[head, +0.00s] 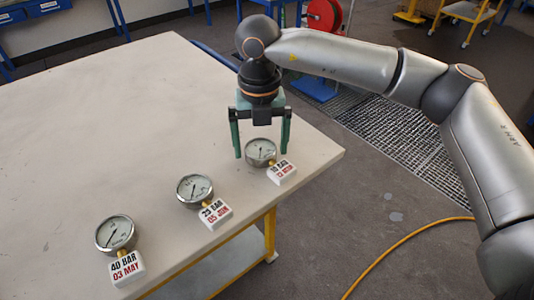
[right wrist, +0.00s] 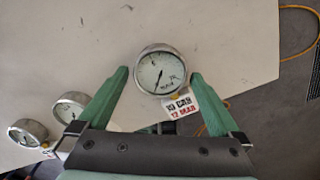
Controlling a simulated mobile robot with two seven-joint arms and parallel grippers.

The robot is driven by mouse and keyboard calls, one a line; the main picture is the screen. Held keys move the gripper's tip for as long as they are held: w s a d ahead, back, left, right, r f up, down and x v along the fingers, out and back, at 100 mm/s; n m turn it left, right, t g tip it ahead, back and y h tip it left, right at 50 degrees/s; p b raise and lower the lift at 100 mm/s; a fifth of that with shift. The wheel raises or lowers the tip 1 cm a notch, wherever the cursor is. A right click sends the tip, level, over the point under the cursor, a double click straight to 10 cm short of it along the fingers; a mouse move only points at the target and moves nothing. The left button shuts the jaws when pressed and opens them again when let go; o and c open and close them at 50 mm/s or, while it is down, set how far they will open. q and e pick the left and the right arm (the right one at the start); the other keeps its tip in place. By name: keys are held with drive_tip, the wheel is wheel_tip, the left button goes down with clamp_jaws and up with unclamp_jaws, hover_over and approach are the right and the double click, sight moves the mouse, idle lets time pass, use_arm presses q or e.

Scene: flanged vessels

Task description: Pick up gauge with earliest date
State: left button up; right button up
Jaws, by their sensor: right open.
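Three round pressure gauges with white date tags lie on the table. The near-left gauge (head: 116,233) has a tag reading 40 BAR, 03 MAY (head: 126,268). The middle gauge (head: 194,188) has a tag reading 25 BAR, 05 JUN (head: 215,213). The far-right gauge (head: 260,152) has a tag (head: 281,172) whose second line reads 12 MAR in the right wrist view (right wrist: 182,112). My right gripper (head: 262,153) is open, its green fingers above and either side of the far-right gauge, not closed on it. In the right wrist view this gauge (right wrist: 160,72) shows between and beyond the fingertips. My left gripper is not in view.
The pale table (head: 100,120) is clear behind the gauges. Its right corner is close to the far-right gauge. A yellow hose (head: 390,255) lies on the floor, and a red reel (head: 323,17) stands behind the table.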

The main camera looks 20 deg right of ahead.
drive_tip(key=shift+f, duration=0.3)
drive_tip(key=shift+c, duration=0.4)
drive_tip(key=shift+r, duration=0.1)
drive_tip(key=c, duration=1.4)
